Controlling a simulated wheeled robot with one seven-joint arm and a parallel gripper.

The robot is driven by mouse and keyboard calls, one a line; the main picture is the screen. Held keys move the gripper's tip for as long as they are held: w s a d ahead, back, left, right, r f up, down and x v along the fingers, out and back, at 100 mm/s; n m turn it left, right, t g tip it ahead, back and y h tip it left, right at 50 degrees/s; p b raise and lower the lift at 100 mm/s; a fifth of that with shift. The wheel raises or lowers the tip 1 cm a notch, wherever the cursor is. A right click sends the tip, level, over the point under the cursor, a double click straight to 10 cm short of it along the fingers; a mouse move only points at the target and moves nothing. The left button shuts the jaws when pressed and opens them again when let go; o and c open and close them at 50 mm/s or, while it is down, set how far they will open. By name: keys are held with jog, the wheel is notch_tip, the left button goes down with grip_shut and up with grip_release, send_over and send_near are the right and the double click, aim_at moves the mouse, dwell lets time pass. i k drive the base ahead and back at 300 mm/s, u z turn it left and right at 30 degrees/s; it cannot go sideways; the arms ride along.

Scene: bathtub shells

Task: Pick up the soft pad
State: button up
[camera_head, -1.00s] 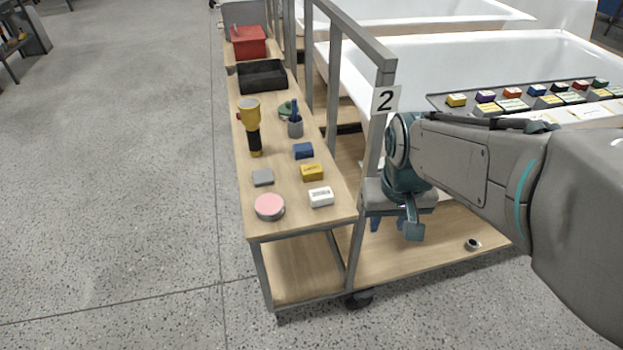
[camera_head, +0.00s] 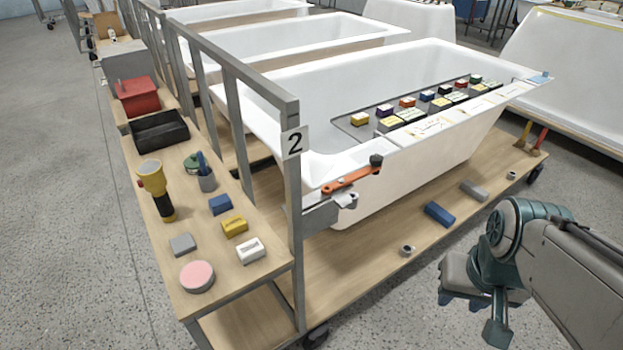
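A round pad with a pink top (camera_head: 197,276) lies flat at the near end of the narrow wooden shelf (camera_head: 222,290); it looks like the soft pad. A grey block (camera_head: 182,244) lies just behind it and a white block (camera_head: 250,250) to its right. My gripper (camera_head: 472,315) is at the lower right, over the floor in front of the tub cart, far to the right of the pad. Its teal fingers point down and stand apart, with nothing seen between them.
An orange-handled tool (camera_head: 350,180) sits by the post. Yellow and blue blocks, a flashlight (camera_head: 156,190), a black tray and a red bin share the shelf. Left floor is clear.

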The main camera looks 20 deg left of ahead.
aim_at(232, 227)
jog(key=z, duration=1.15)
jog(key=k, duration=1)
jog(key=u, duration=1.65)
jog(key=i, duration=1)
